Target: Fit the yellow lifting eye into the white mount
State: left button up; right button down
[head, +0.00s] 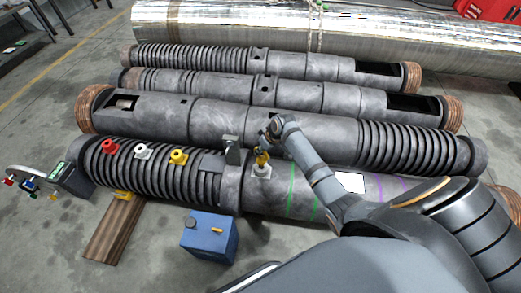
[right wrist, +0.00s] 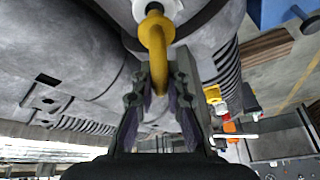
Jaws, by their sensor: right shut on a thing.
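The yellow lifting eye (head: 262,158) is in my right gripper (head: 266,145), over the front barrel in the head view. In the right wrist view the eye's yellow ring (right wrist: 157,45) stands between the fingertips of my right gripper (right wrist: 160,92), which is shut on it. A white mount (head: 261,171) sits on top of the front barrel right below the eye. In the right wrist view the eye's dark shank points at this white mount (right wrist: 170,8). I cannot tell how deep the shank sits in it. My left gripper is not in view.
A red fitting (head: 109,147), a white fitting (head: 144,151) and a yellow fitting (head: 178,156) stand on the ribbed left part of the front barrel. A grey upright plate (head: 232,150) stands just left of the mount. A blue box (head: 207,238) is on the floor in front.

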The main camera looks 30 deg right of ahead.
aim_at(260, 156)
jog(key=shift+r, duration=0.1)
jog(key=shift+p, duration=0.45)
jog(key=shift+f+b, duration=1)
jog(key=shift+f, duration=1)
jog(key=c, duration=1.3)
grip_release()
jog(key=v, duration=1.2)
